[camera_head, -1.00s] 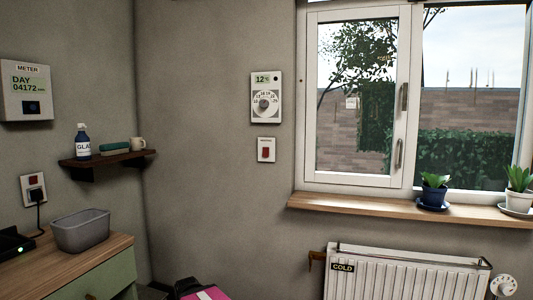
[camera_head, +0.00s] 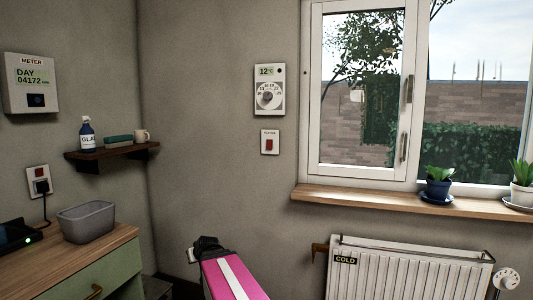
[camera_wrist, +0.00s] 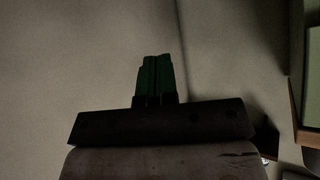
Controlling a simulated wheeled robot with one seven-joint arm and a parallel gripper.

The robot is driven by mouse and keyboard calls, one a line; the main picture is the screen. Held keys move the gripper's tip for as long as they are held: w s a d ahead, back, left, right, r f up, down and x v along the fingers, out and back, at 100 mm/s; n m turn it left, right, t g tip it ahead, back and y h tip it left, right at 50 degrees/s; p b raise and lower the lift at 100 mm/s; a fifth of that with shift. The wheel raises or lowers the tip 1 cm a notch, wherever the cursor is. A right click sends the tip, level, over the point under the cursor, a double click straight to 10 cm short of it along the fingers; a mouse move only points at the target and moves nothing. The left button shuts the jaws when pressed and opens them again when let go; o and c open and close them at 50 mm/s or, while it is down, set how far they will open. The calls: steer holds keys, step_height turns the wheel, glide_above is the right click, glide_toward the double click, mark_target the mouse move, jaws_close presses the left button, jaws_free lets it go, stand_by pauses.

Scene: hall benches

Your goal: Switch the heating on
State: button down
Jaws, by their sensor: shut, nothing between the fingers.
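A white thermostat (camera_head: 269,90) is on the wall left of the window. Its display reads 12 °C and it has a round dial; the dial's setting is too small to tell. Below it is a wall switch (camera_head: 270,142) with a dark red rocker, apparently unlit. A white radiator (camera_head: 410,272) under the sill bears a "COLD" label (camera_head: 345,260). A round valve knob (camera_head: 506,279) is at its right end. My gripper (camera_wrist: 155,72) is shut and empty in the wrist view, before bare wall. My pink arm shows low in the head view, below the switch.
A wooden sill (camera_head: 390,202) with potted plants juts out above the radiator. At left are a small shelf (camera_head: 112,153) with a bottle and mug, a meter (camera_head: 29,84), a socket (camera_head: 38,181), and a cabinet (camera_head: 105,262) with a grey tub (camera_head: 86,223). The wall around the switch is clear.

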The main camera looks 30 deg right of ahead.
mark_target(269, 147)
steer(key=w+d+r+m+t+h, duration=0.1)
steer(key=w+d+r+t+h, duration=0.25)
steer(key=d+r, duration=0.5)
steer(key=w+d+r+m+t+h, duration=0.1)
steer(key=w+d+r+t+h, duration=0.25)
steer(key=r, duration=0.75)
steer(key=s+d+r+m+h, duration=0.4)
steer(key=d+r+h, duration=0.2)
steer(key=d+r, duration=0.2)
steer(key=s+d+r+m+g+h, duration=0.1)
steer(key=s+d+r+m+h, duration=0.2)
steer(key=d+r, duration=0.5)
steer(key=m+h, duration=0.1)
steer(key=h, duration=0.1)
steer(key=shift+s+r+g+h, duration=0.15)
steer(key=shift+s+g+h, duration=0.15)
steer(key=shift+s+h, duration=0.1)
steer(key=shift+w+d, duration=0.1)
steer(key=shift+d, duration=0.05)
steer(key=x, duration=0.4)
steer(key=f+x, duration=0.1)
steer(key=x, duration=0.7)
steer(key=shift+w+d+f, duration=0.3)
steer(key=shift+w+f, duration=0.1)
steer(key=shift+w+d+f, duration=0.2)
steer(key=shift+w+d, duration=0.1)
steer(key=shift+d, duration=0.15)
